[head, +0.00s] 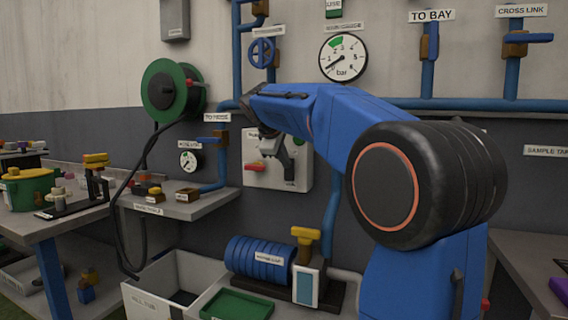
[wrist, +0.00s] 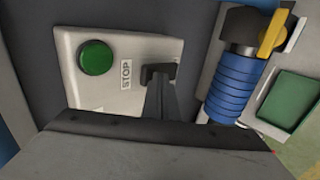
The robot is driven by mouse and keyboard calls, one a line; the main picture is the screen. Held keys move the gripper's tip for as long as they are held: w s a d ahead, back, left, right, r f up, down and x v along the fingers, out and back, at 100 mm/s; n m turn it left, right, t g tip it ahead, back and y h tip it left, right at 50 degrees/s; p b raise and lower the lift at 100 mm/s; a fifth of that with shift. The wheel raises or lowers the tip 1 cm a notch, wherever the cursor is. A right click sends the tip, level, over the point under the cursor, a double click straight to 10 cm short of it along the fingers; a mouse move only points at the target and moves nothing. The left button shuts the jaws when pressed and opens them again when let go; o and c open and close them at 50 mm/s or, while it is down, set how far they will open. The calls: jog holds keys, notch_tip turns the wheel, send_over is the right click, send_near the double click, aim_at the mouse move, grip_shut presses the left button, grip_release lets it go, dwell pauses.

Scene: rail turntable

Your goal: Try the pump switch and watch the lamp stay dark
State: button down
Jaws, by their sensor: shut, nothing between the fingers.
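A pale switch panel (head: 276,183) is on the wall in the head view, partly hidden by my arm. A red part (head: 254,167) shows on its left side. My gripper (head: 286,160) is shut and empty in front of the panel. Its dark fingers (wrist: 162,88) reach over the panel in the wrist view; contact cannot be told.
A blue ribbed pump (head: 258,262) with a yellow handle (head: 307,235) stands below the panel, beside a green tray (head: 237,304) and a pale bin (head: 155,292). A pressure gauge (head: 343,57) is above. A shelf (head: 180,204) and hose reel (head: 172,90) are left.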

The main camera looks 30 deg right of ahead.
jog(key=shift+d+r, duration=0.1)
jog(key=shift+r, duration=0.05)
jog(key=shift+r, duration=0.65)
dwell(0.4)
jog(key=v, duration=1.2)
jog(key=shift+r, duration=0.6)
